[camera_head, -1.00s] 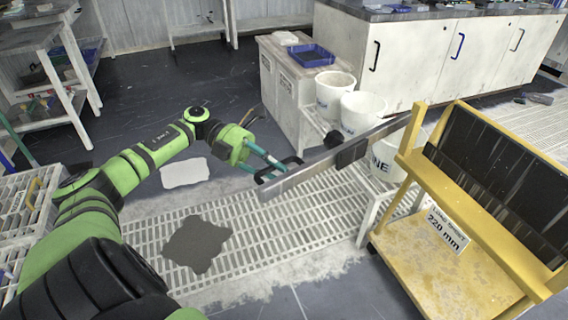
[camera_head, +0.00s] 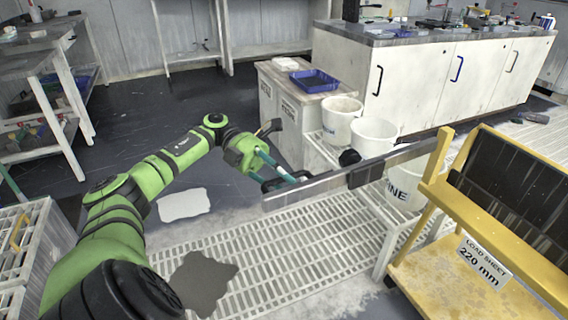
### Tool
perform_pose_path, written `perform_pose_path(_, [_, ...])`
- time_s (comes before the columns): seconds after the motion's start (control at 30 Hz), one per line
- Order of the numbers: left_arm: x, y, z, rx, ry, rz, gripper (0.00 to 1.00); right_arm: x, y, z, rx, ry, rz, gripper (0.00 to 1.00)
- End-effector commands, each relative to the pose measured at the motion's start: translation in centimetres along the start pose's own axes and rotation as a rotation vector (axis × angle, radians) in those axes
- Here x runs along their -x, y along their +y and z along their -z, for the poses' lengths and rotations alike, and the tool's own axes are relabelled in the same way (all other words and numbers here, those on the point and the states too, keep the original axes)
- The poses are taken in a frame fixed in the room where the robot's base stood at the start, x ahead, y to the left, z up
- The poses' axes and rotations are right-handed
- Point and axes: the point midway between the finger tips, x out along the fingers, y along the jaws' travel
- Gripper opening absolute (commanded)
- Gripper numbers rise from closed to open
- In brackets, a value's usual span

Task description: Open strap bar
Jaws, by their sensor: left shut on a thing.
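The strap bar (camera_head: 320,187) is a long flat grey metal bar. It reaches out to the left from the post of a yellow rack (camera_head: 510,196), with a dark block (camera_head: 365,172) around its middle. A black handle sits near its free left end. My left gripper (camera_head: 286,180), with teal fingers, is shut at this handle; the fingers partly cover it. The bar stands swung out clear of the dark sheets (camera_head: 515,175) leaning in the rack. My right gripper is not in view.
White buckets (camera_head: 373,136) stand on a low white stand behind the bar. A white cabinet (camera_head: 405,80) is further back. Below the bar is slatted floor grating (camera_head: 270,262) with a dark mat (camera_head: 203,280). The floor left of the gripper is open.

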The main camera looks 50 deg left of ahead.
Motion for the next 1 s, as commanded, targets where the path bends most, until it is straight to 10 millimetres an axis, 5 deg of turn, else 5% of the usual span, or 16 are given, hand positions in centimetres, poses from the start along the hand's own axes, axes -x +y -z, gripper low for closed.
perform_pose_path(0.37, [-0.1,0.0,-0.1,-0.001,-0.001,0.002,0.00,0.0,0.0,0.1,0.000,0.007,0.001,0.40])
perform_pose_path(0.4, [-0.1,0.0,-0.1,-0.001,-0.001,0.002,0.37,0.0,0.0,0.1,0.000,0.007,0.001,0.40])
perform_pose_path(0.43, [-0.1,0.0,-0.1,-0.001,-0.001,0.002,0.46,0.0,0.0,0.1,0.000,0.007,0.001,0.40])
perform_pose_path(0.8, [0.1,0.0,-0.1,0.000,-0.001,0.001,0.46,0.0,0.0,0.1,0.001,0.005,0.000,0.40])
perform_pose_path(1.0, [2.2,-0.1,-0.2,-0.002,-0.006,0.002,0.46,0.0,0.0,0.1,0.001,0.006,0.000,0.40])
